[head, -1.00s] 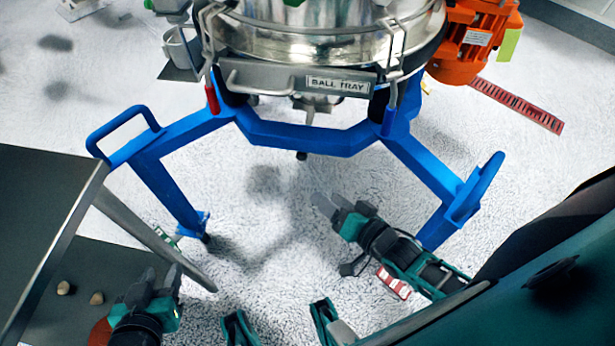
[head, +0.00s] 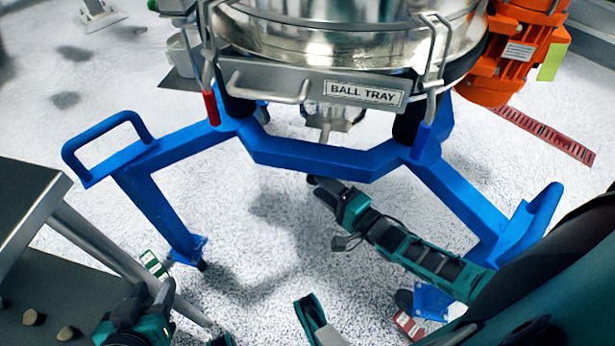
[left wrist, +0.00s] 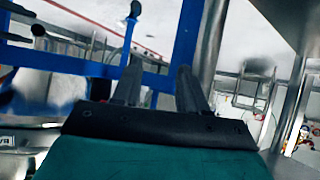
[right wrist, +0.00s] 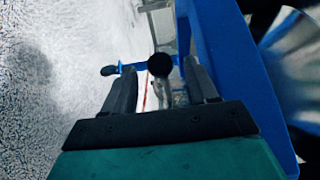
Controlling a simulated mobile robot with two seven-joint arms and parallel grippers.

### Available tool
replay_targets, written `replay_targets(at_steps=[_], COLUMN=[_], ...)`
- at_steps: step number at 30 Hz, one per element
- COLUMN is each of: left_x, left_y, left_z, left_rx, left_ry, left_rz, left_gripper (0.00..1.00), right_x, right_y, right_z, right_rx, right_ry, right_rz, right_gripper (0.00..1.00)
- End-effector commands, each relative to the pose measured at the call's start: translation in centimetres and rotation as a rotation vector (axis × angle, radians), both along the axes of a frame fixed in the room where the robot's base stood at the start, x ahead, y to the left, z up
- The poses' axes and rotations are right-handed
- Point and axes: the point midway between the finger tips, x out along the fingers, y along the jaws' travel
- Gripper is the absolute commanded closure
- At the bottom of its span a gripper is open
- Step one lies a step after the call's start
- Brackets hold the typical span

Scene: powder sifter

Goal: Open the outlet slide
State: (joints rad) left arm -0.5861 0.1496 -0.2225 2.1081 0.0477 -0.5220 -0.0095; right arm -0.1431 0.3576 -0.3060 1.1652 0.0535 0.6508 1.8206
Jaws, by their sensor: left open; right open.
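The sifter's metal outlet (head: 335,116) hangs under the round steel body, behind the blue frame bar. In the right wrist view a black ball knob (right wrist: 160,65) shows ahead of and between the fingertips, in front of metal parts; I cannot tell whether it belongs to the outlet slide. My right gripper (head: 328,192) is open below the front bar, its tips pointing toward the sifter's underside; its fingers also show in the right wrist view (right wrist: 162,85). My left gripper (head: 152,294) is open and empty at the lower left, beside the grey table.
The blue frame (head: 310,155) crosses in front of the outlet, and its leg stands close to the right wrist. The drawer marked BALL TRAY (head: 365,92) is above. An orange motor (head: 515,50) is at the right. A grey table (head: 25,205) is at the left.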

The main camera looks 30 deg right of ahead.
Motion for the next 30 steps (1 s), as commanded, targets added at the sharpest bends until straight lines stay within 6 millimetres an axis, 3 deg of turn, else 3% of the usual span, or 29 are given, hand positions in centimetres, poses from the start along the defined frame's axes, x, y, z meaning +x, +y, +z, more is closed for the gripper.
replay_targets(at_steps=[3,9,21,30], left_x=[-0.1,0.0,0.2,0.2], left_y=[-0.2,-0.5,-0.7,-0.7], left_z=[-0.9,-0.9,-0.5,-0.6], left_rx=[-0.001,-0.008,-0.014,-0.013], left_ry=[0.010,0.007,0.004,0.003], left_rz=[-0.004,-0.008,-0.007,-0.006], left_gripper=[0.57,0.57,0.57,0.57], right_x=[2.3,4.6,5.3,5.3], right_y=[0.8,1.6,1.9,1.9], right_z=[-0.2,-0.1,0.0,0.0], right_rx=[0.001,0.000,0.000,-0.001], right_ry=[-0.003,-0.001,0.001,0.001], right_rz=[0.000,0.000,0.000,0.000], right_gripper=[0.42,0.42,0.42,0.70])
